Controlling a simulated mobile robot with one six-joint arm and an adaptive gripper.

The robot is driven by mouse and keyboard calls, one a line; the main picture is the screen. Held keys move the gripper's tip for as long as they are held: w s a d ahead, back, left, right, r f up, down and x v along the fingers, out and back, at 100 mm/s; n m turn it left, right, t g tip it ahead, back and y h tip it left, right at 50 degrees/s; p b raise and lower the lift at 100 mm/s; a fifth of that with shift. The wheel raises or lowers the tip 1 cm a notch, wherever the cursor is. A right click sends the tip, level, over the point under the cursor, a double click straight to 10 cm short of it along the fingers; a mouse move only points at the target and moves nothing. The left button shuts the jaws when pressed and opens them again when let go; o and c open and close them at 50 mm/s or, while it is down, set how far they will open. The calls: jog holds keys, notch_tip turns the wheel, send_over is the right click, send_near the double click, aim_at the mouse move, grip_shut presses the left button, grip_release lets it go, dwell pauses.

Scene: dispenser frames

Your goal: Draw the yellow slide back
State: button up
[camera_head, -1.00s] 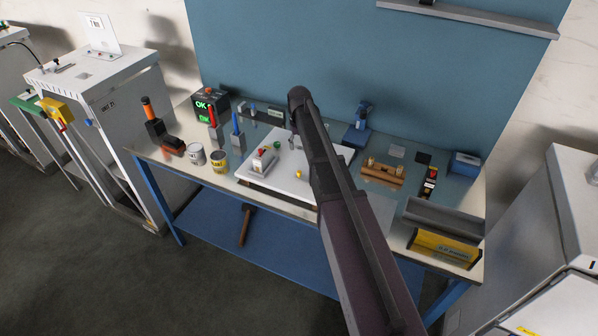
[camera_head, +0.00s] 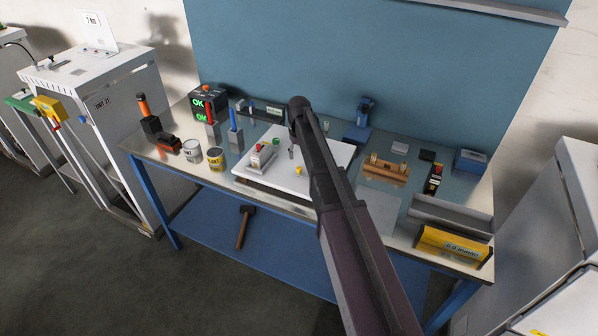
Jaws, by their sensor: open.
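A white board (camera_head: 270,183) lies on the workbench, partly hidden behind my arm. A small yellow piece (camera_head: 299,171), which looks like the yellow slide, is near the board's front, left of my arm; its exact shape is too small to tell. A grey block with a red top (camera_head: 261,155) and a green piece (camera_head: 276,141) are also on the board. My gripper (camera_head: 291,153) hangs over the board, behind the yellow piece and apart from it in the picture. It is open, mostly hidden by my arm, and nothing shows in it.
Paint cans (camera_head: 192,151) and a dark box with green OK displays (camera_head: 208,103) stand to the left. A wooden fixture (camera_head: 386,168), a grey tray (camera_head: 450,215) and a yellow box (camera_head: 452,245) are to the right. A blue panel (camera_head: 260,45) stands behind the bench.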

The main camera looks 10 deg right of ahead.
aim_at(299, 168)
jog(key=shift+f+b, duration=2.95)
jog(key=shift+f, duration=0.35)
grip_shut()
